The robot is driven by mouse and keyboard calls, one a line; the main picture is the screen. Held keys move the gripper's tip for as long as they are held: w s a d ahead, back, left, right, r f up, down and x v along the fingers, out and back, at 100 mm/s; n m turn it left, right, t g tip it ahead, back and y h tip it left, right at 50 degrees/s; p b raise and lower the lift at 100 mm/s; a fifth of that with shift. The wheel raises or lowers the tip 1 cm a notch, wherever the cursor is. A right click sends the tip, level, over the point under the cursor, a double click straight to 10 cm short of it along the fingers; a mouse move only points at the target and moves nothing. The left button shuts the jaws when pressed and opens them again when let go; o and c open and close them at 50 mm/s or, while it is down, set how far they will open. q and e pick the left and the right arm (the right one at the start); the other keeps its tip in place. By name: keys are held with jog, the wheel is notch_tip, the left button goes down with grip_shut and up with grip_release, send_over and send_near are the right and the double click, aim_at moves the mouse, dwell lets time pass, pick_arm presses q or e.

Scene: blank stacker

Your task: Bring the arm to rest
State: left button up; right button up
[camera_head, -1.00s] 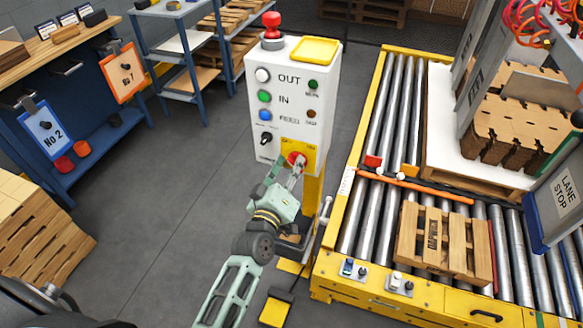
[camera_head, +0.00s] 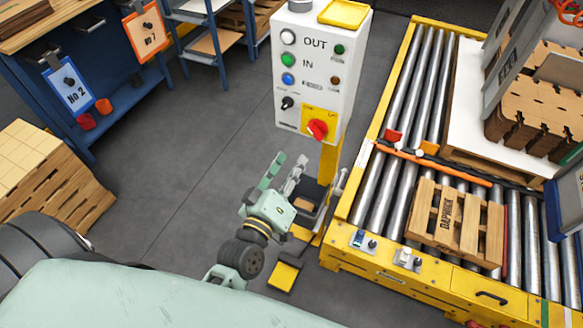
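My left gripper (camera_head: 287,166) is in the lower middle of the head view, in front of and below the white control box (camera_head: 318,75). Its two fingers point up and stand apart, with nothing seen between them. The red rotary knob (camera_head: 317,128) on the box's yellow plate sits tilted above the fingertips, clear of them. My mint-green arm fills the lower left of the view. My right gripper is not in view.
A yellow-framed roller conveyor (camera_head: 340,245) stands at the right with a wooden pallet (camera_head: 455,222) on it. A yellow pedal (camera_head: 285,275) lies on the floor below the box. Grey floor (camera_head: 180,185) between is open.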

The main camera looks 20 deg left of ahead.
pick_arm(q)
jog(key=shift+s, duration=0.25)
dwell(0.3)
jog(key=s+d+f+m+g, duration=0.1)
jog(key=s+f+m+g, duration=0.2)
jog(key=f, duration=0.9)
jog(key=s+f+m+g+h, duration=0.1)
jog(key=s+f+g, duration=0.35)
jog(key=f, duration=0.75)
jog(key=s+d+f+m+g, duration=0.1)
jog(key=s+f+m+g, duration=0.15)
jog(key=s+f, duration=0.6)
jog(key=s+a+f+m+g, duration=0.2)
jog(key=s+a+f+g, duration=0.1)
jog(key=s+f, duration=0.6)
jog(key=s+a+f+m+g+y, duration=0.1)
jog(key=s+a+f+g, duration=0.3)
jog(key=s+f, duration=0.5)
jog(key=s+m, duration=0.1)
jog(key=s, duration=0.4)
jog(key=shift+a+f+m+y, duration=0.2)
jog(key=shift+f+m+y, duration=0.1)
jog(key=shift+f+m, duration=0.1)
